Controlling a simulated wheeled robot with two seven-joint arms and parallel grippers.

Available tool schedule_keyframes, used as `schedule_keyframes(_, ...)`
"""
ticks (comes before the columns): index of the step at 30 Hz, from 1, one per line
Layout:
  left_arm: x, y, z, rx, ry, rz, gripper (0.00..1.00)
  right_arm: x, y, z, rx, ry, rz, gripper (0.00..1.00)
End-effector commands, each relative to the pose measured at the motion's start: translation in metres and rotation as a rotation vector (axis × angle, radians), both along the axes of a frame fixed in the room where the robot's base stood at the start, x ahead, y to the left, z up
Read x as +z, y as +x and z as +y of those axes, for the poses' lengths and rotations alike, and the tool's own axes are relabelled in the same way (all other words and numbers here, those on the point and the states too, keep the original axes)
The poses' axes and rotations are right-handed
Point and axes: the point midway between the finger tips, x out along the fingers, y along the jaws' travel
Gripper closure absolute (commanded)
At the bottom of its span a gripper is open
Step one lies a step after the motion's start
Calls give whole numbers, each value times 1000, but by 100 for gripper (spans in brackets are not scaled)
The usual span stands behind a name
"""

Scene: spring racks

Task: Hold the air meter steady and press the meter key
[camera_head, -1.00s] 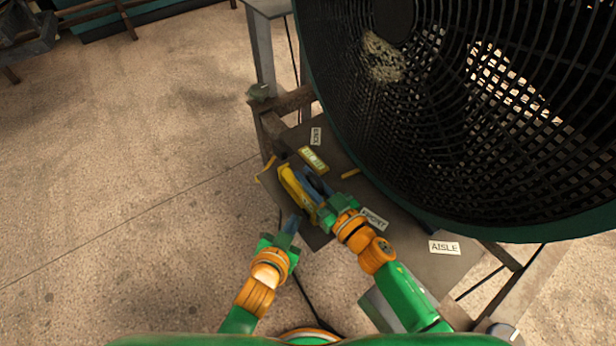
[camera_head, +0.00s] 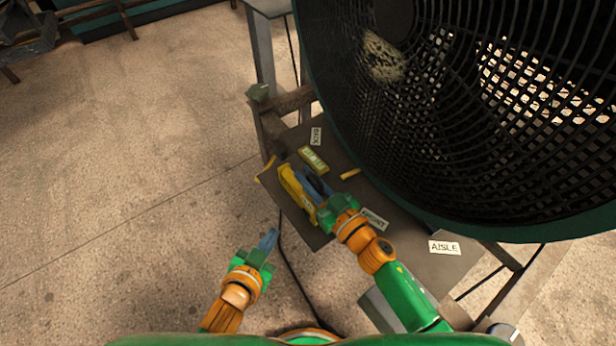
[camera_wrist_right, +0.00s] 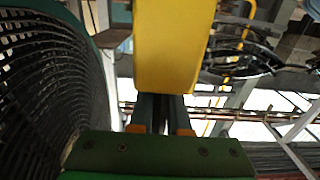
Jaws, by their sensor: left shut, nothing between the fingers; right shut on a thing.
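The yellow air meter (camera_head: 291,189) is at the left edge of the grey table in the head view. My right gripper (camera_head: 318,189) is shut on it. In the right wrist view the yellow meter (camera_wrist_right: 172,50) fills the top middle, with the dark fingers (camera_wrist_right: 160,112) below it. My left gripper (camera_head: 269,240) is shut and empty, below and left of the meter, apart from it and over the floor. The meter key cannot be made out; the meter's face is partly hidden by my right gripper.
A large dark fan cage (camera_head: 450,110) stands over the right side of the table (camera_head: 415,252). Labels reading BACK (camera_head: 316,136) and AISLE (camera_head: 444,247) and a yellow-framed plate (camera_head: 314,159) lie on the table. The floor (camera_head: 120,200) at left is open. A dark cable (camera_head: 292,270) runs down near my left gripper.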

Motion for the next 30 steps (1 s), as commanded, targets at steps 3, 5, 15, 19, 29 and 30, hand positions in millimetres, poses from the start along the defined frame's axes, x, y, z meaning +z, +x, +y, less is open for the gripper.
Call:
schedule_keyframes(3,0,0,0,0,0,0,100,0,0,0,0,1,-1,58)
schedule_keyframes(5,0,0,0,0,0,0,100,0,0,0,0,1,-1,50)
schedule_keyframes(15,0,0,0,0,0,0,100,-1,-8,-6,-1,0,1,50)
schedule_keyframes(19,0,0,0,0,0,0,100,-1,-33,-24,0,-1,3,50)
schedule_keyframes(29,1,0,0,0,0,0,100,1,-61,-45,0,-1,-1,50)
schedule_keyframes(30,4,0,0,0,0,0,100,4,-61,-44,0,0,-1,50)
